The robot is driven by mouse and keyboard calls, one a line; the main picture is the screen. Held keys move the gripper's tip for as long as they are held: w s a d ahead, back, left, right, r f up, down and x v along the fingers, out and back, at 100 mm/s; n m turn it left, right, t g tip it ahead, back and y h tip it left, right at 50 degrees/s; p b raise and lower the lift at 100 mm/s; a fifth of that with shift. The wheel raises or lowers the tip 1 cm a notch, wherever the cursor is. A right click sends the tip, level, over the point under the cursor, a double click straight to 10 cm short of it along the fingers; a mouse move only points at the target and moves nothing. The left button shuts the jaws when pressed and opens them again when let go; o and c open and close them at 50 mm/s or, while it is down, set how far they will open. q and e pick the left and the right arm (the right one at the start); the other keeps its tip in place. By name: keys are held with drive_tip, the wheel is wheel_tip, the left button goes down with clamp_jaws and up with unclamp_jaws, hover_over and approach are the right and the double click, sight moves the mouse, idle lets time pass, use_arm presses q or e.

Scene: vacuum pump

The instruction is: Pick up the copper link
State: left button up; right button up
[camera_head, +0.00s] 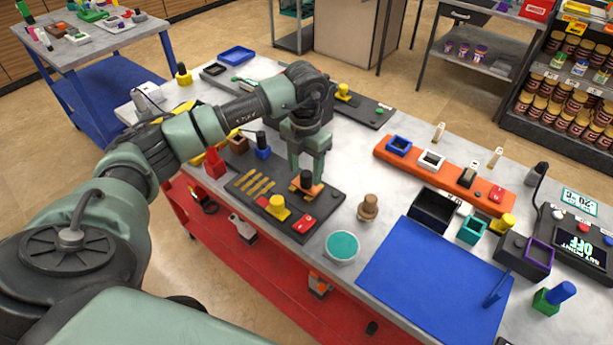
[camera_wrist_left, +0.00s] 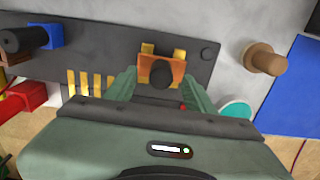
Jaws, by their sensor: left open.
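The copper link (camera_head: 318,189) is an orange-brown plate with a black knob on its middle. It sits on a dark board (camera_head: 333,201) on the near side of the workbench, and in the wrist view the copper link (camera_wrist_left: 176,69) lies over brass-coloured contacts. My left gripper (camera_head: 306,176) points down directly over it. In the left wrist view its open fingers (camera_wrist_left: 160,86) stand on either side of the knob and plate, with nothing clamped. Whether the fingers touch the plate is unclear. My right gripper is not in view.
Brass strips (camera_head: 255,184), a yellow knob (camera_head: 278,204) and a red switch (camera_head: 304,222) share the board. A brown knob (camera_head: 368,206) and a teal dish (camera_head: 342,246) stand to the right, before a blue mat (camera_head: 432,280). Red and blue blocks stand left of the board.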

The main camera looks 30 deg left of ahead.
use_arm(q)
wheel_tip(320, 180, down, 3)
drive_tip(key=shift+w+r, duration=0.1)
drive_tip(key=shift+w, duration=0.05)
clamp_jaws()
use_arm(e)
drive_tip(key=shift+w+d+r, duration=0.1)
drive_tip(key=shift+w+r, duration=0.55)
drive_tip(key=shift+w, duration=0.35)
